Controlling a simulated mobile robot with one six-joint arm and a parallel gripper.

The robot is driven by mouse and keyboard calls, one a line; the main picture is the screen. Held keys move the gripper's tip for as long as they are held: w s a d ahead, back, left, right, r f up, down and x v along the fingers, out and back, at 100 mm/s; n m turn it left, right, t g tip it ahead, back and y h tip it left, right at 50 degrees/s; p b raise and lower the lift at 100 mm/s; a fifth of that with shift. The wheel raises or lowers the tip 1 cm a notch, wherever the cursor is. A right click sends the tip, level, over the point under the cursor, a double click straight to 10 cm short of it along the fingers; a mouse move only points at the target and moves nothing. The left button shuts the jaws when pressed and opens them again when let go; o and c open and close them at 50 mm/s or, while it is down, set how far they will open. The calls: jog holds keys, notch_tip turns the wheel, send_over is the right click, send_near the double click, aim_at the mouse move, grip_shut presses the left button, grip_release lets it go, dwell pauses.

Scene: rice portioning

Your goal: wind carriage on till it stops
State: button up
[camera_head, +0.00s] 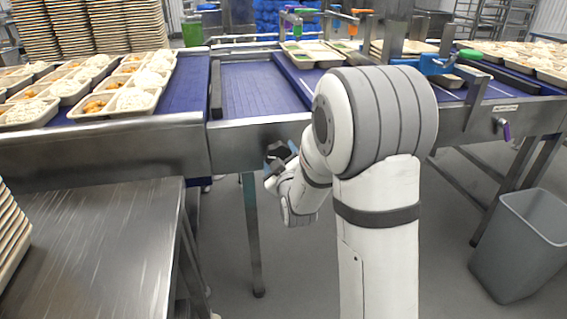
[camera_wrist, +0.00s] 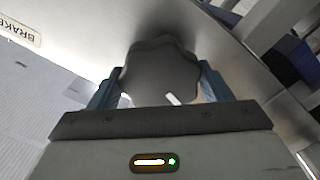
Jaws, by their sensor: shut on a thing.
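A dark lobed knob (camera_wrist: 152,70) with a white pointer mark sits on the steel side of the conveyor frame. My gripper (camera_wrist: 162,84) is shut on this knob, with one blue finger on each side of it. In the head view the dark knob (camera_head: 277,150) shows at the front of the steel rail, with my gripper (camera_head: 282,167) at it, partly hidden by my arm. I cannot tell which part is the carriage.
Filled rice trays (camera_head: 130,100) stand on the left belt, more on the right. A blue clamp-like part (camera_head: 437,65) sits behind my arm. A purple handle (camera_head: 507,131) hangs at the right rail. A grey bin (camera_head: 520,245) stands on the floor. A BRAKE label (camera_wrist: 20,33) is left of the knob.

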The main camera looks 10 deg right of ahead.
dwell(0.3)
jog(key=shift+f+n+b, duration=0.2)
jog(key=shift+n+b, duration=0.8)
jog(key=shift+n, duration=0.1)
jog(key=shift+r+n, duration=0.15)
jog(key=shift+n, duration=0.45)
jog(key=o, duration=1.1)
jog(key=shift+c, duration=0.2)
jog(key=shift+s, duration=0.1)
jog(key=s+b, duration=0.2)
jog(key=s, duration=0.4)
jog(key=shift+w, duration=0.1)
